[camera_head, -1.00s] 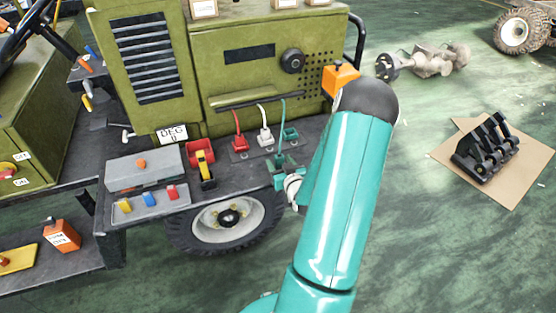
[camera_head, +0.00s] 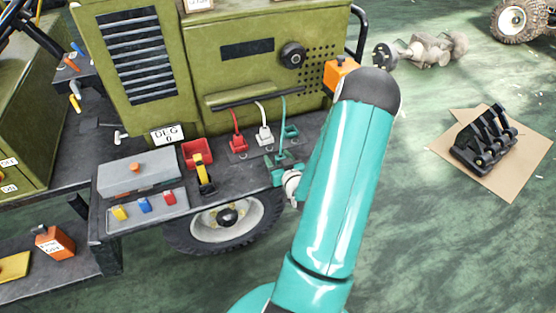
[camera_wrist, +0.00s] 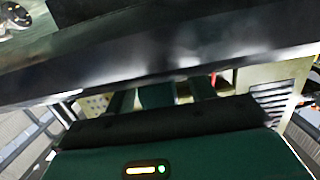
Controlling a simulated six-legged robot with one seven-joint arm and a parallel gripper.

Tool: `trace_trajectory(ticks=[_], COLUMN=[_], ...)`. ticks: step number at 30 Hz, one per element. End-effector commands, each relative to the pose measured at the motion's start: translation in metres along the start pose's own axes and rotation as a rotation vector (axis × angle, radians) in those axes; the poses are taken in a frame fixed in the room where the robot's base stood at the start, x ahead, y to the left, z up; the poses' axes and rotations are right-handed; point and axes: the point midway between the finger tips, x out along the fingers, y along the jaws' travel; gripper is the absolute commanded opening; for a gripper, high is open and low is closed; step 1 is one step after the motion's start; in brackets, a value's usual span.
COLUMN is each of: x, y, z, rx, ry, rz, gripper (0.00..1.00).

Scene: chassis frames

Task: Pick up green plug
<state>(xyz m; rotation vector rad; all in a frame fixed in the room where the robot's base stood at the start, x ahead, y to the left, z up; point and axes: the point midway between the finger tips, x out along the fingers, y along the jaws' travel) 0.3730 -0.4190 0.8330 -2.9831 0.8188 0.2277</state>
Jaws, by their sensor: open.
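My gripper (camera_head: 280,170) is open, right beside or around the plug; the overlap hides which. My arm covers the area to the right. In the wrist view a green piece (camera_wrist: 157,94) shows between two dark green fingers; I cannot tell if it is the plug or touches them.
The red plug (camera_head: 238,143) and white plug (camera_head: 265,136) stand left of the green one. A dark shelf edge (camera_wrist: 180,62) crosses the wrist view close by.

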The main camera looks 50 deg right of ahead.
Motion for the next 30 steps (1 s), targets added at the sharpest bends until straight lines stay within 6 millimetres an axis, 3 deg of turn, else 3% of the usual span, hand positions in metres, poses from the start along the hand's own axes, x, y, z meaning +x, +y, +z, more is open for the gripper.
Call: trace_trajectory(ticks=[11,18,30], x=[-0.0038,-0.0036,-0.0006], y=[0.0001,0.0001,-0.0001], z=[0.0008,0.0008,-0.0018], rx=[0.0,0.0,-0.001], ry=[0.0,0.0,0.0], rz=[0.0,0.0,0.0], gripper=[0.53,0.06,0.06])
